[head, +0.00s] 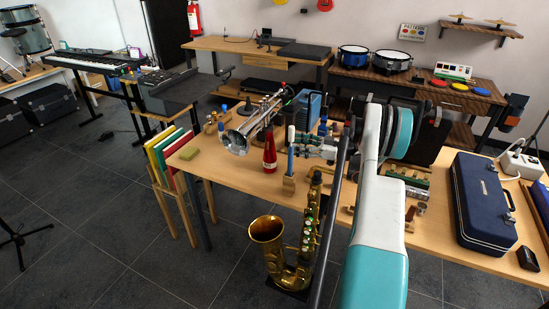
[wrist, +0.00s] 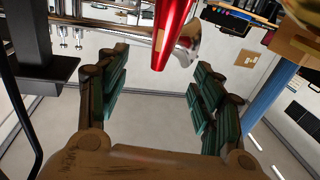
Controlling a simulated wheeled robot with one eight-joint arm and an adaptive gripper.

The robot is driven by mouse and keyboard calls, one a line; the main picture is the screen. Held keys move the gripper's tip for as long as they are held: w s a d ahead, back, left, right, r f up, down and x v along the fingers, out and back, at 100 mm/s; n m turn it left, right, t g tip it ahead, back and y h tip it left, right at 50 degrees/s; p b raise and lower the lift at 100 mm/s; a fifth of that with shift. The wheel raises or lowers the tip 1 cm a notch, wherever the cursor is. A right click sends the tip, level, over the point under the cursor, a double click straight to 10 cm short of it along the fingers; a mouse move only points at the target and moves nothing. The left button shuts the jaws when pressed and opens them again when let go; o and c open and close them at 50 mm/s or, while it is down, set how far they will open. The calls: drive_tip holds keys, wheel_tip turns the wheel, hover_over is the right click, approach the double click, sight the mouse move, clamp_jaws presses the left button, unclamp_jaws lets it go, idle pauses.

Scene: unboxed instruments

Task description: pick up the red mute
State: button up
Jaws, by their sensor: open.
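The red mute (head: 270,152) is a glossy red cone, standing upright on the wooden table in the head view, wide end down. In the wrist view the red mute (wrist: 173,35) shows at top centre, its narrow end pointing between the fingers. My gripper (wrist: 160,78) is open, with green-padded fingers spread to either side and nothing between them. In the head view my gripper (head: 302,147) is just right of the mute, apart from it, and partly hidden by my arm.
A silver trumpet (head: 240,136) is close behind and left of the mute. A saxophone (head: 272,240) stands before the table. A blue case (head: 482,205) lies at right.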

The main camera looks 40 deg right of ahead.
sight(270, 142)
drive_tip(key=b+x, duration=0.1)
drive_tip(key=x, duration=0.2)
drive_tip(key=b+x, duration=0.2)
drive_tip(key=x, duration=0.2)
drive_tip(key=f+b+x, duration=0.1)
drive_tip(key=x, duration=0.3)
drive_tip(key=shift+a, duration=0.25)
drive_tip(key=shift+w+a+r, duration=0.1)
drive_tip(key=shift+w+a, duration=0.05)
drive_tip(key=shift+w, duration=0.15)
clamp_jaws()
